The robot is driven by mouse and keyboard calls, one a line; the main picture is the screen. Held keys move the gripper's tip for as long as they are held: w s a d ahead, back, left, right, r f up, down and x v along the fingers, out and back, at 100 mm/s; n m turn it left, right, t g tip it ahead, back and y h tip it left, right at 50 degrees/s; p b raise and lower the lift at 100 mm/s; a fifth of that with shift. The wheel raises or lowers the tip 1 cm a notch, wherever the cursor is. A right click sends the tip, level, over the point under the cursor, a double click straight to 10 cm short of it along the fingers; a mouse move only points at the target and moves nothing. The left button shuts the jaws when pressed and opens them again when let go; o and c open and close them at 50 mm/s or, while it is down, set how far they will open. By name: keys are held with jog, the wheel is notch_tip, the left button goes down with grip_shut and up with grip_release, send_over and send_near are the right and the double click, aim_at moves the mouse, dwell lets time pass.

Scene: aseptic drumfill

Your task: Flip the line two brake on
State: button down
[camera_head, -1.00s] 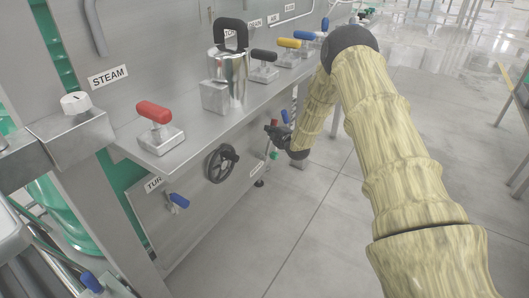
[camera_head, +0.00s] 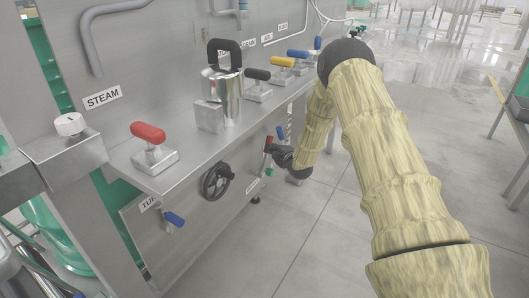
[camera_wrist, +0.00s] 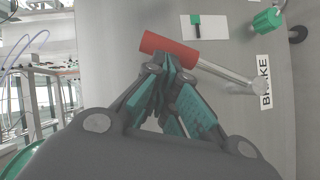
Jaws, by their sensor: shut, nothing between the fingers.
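A lever with a red grip (camera_wrist: 168,49) and a metal rod (camera_wrist: 228,74) stands out from the grey panel beside a BRAKE label (camera_wrist: 265,82) in the wrist view. My gripper (camera_wrist: 166,62) is shut and empty. Its fingertips are right at the red grip's underside in the picture; I cannot tell whether they touch it. In the head view, the red grip (camera_head: 268,142) shows small beside my gripper (camera_head: 272,151), low on the panel front below the shelf. No line number is readable on the lever.
On the shelf (camera_head: 190,157) stand red (camera_head: 148,132), black, yellow and blue handles and a metal jug (camera_head: 226,97). A black handwheel (camera_head: 217,181) and a blue-handled valve (camera_head: 174,219) are on the panel front. A green-ended fitting (camera_wrist: 266,21) is near the lever.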

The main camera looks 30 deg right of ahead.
jog(key=s+a+r, duration=0.1)
jog(key=s+r, duration=0.1)
jog(key=s, duration=0.6)
jog(key=shift+s+a, duration=0.25)
